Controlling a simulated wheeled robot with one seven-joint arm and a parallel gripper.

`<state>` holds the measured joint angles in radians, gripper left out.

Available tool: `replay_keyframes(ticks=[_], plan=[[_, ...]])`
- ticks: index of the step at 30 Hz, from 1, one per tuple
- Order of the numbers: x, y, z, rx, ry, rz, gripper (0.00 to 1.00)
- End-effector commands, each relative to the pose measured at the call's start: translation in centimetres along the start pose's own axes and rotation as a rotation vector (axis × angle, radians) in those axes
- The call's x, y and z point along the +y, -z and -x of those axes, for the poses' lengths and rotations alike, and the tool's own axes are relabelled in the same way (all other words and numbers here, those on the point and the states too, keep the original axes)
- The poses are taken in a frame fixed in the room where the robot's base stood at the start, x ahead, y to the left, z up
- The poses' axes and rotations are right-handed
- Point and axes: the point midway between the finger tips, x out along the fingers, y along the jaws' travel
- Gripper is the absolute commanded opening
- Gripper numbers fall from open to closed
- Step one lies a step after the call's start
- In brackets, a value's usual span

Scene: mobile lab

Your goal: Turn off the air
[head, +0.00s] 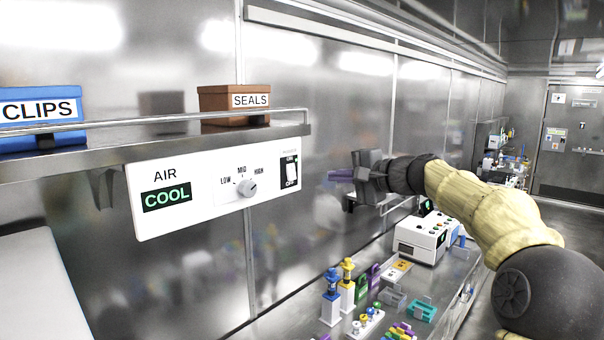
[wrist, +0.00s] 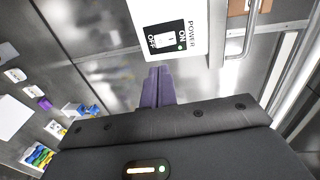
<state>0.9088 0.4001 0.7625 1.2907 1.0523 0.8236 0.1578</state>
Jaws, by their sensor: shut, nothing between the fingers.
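The white air panel (head: 205,188) is fixed under a shelf on the back wall. It reads AIR, and its display (head: 166,197) shows COOL in green. A grey knob (head: 246,188) sits below LOW, MID and HIGH marks. At the panel's right end is the power switch (head: 290,173), a white rocker on black marked ON and OFF. It also shows in the wrist view (wrist: 166,41), with a green light by ON. My gripper (head: 338,176) is shut and empty, its purple fingers (wrist: 157,84) pointing toward the panel. It is right of the switch and apart from it.
Above the panel, a railed shelf (head: 150,142) holds a blue CLIPS box (head: 40,118) and a brown SEALS box (head: 228,104). Below stands a bench with bottles (head: 331,297), small items and a white device (head: 422,238). The wall between switch and gripper is clear.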

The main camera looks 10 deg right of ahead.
Motion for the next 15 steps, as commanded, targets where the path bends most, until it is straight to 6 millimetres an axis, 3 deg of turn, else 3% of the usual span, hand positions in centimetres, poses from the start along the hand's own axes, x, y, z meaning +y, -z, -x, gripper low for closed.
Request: replay_keyframes(ticks=[15], plan=[[-0.5, -0.1, -8.4, -0.004, -0.002, -0.001, 0.0]])
